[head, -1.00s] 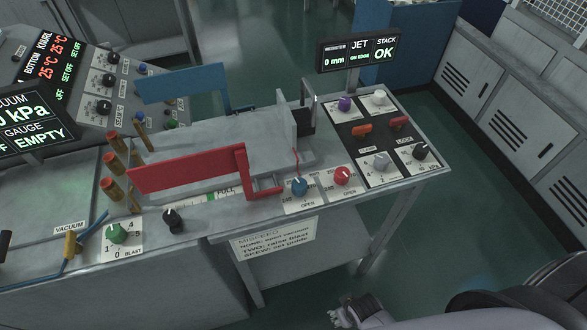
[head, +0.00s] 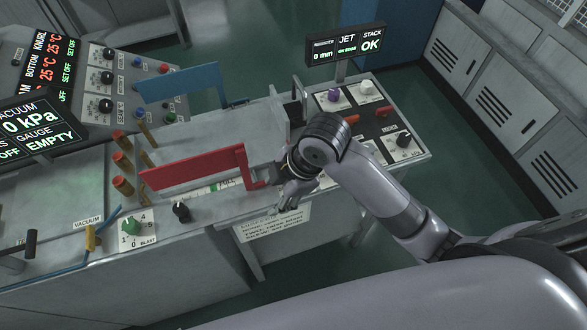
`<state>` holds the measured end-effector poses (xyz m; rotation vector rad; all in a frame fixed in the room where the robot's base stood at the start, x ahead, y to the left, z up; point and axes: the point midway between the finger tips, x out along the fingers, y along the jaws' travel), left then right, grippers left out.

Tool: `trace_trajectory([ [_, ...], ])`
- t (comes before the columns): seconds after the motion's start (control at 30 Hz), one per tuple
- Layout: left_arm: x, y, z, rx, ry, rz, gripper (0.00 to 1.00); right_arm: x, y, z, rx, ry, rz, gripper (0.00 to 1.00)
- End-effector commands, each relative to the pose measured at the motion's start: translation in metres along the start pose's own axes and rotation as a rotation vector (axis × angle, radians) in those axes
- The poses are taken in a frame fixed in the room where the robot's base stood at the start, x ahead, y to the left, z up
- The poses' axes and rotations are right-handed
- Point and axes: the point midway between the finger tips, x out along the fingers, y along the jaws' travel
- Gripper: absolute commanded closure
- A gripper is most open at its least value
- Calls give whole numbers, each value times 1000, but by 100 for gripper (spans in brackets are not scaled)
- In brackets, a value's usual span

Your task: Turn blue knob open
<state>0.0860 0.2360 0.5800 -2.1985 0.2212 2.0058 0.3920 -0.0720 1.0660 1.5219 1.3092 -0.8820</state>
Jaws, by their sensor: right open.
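The blue knob is not visible now; my right gripper and wrist cover the front panel spot where it stood. My right gripper (head: 285,197) reaches down over the front edge of the bench, just right of the red guide (head: 195,169). It is open, its fingers pointing down and left. Whether it touches the knob is hidden. The red knob beside it is also covered by my right arm. My left gripper is not in view.
A purple knob (head: 334,95), a white knob (head: 367,87) and a black knob (head: 403,140) sit on the right panel. The JET STACK display (head: 346,45) stands behind. A green knob (head: 131,226) and black knob (head: 181,210) are at the left.

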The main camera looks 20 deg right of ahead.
Motion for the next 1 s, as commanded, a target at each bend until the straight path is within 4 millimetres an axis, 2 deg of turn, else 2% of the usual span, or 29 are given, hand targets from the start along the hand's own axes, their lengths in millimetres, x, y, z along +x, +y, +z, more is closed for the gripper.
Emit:
trace_trajectory([
  [0.03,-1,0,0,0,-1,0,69,-10,15,-4,-144,-21,-15,50],
  [0.1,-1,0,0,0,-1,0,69,-21,27,-6,-341,-48,-58,50],
  [0.3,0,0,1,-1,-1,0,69,-61,63,5,-810,-139,-206,50],
  [0.5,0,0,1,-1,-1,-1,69,-98,85,19,-1058,-187,-324,50],
  [0.6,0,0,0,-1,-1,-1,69,-106,89,23,-1106,-193,-352,50],
  [0.77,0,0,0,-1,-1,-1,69,-99,87,26,-1123,-188,-365,50],
  [1.0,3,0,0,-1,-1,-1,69,-57,77,40,-1119,-183,-365,50],
])
